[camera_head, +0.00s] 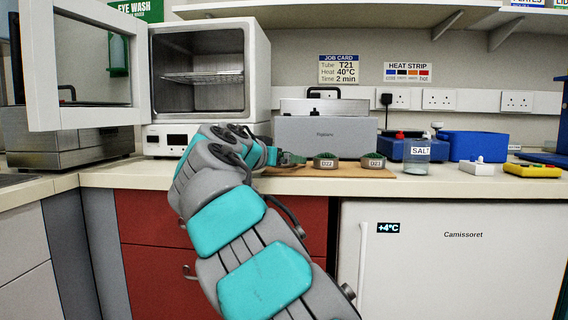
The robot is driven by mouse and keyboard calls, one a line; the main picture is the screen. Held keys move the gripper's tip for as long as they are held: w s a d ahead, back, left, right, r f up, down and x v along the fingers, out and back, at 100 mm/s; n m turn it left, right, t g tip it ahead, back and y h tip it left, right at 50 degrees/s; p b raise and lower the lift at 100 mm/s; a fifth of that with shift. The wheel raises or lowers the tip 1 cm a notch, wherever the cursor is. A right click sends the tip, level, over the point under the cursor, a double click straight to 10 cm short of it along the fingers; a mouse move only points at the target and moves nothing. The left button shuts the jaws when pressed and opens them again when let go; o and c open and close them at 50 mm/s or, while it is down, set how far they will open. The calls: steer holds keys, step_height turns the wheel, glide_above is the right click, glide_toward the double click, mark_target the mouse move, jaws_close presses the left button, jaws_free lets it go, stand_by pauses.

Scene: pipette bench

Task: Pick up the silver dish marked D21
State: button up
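The silver dish marked D21 (373,163) sits at the right end of a brown board on the bench. Its label is small but appears to read D21, and something green shows inside it. A similar dish (325,163), apparently marked D22, stands to its left on the same board. My gripper (291,159) is low over the left part of the board, left of both dishes and clearly apart from D21. Its fingers are small and partly hidden by my arm, so I cannot tell whether they are open or shut.
A grey water bath (322,138) stands behind the board (350,173). A white oven (256,90) with its door open is at left. A SALT jar (416,157), blue boxes, and white and yellow devices (532,170) stand to the right. A shelf overhangs the bench.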

steer(key=shift+w+d, duration=0.15)
steer(key=shift+w, duration=0.2)
steer(key=c, duration=1.3)
steer(key=shift+o, duration=0.2)
